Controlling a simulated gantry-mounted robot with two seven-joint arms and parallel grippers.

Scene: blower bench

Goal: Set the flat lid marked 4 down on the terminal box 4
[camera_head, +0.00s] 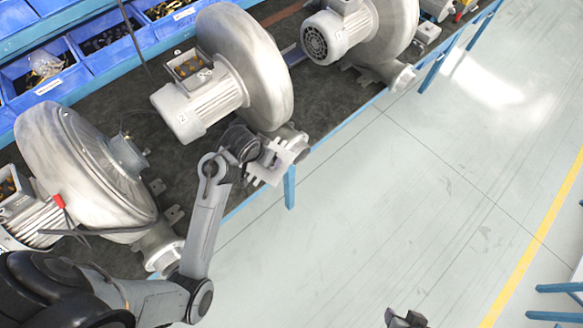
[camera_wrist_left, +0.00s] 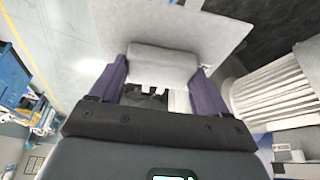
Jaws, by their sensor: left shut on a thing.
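My left gripper (camera_head: 268,164) is in front of the middle blower, over the bench's front edge. In the left wrist view its purple fingers (camera_wrist_left: 165,82) are shut on the grey raised block of a flat light-grey lid (camera_wrist_left: 215,38). The lid also shows at the gripper in the head view (camera_head: 283,155); no number on it is readable. An open terminal box (camera_head: 190,66) with brass-coloured parts inside sits on the middle motor. Another open box (camera_head: 8,187) is at the left edge. I cannot read which box is 4. A dark part, likely my right gripper (camera_head: 406,319), shows at the bottom edge.
The left blower (camera_head: 85,165), middle blower (camera_head: 245,65) and far blower (camera_head: 390,35) stand along the dark bench. Blue bins (camera_head: 45,85) with small parts line the back.

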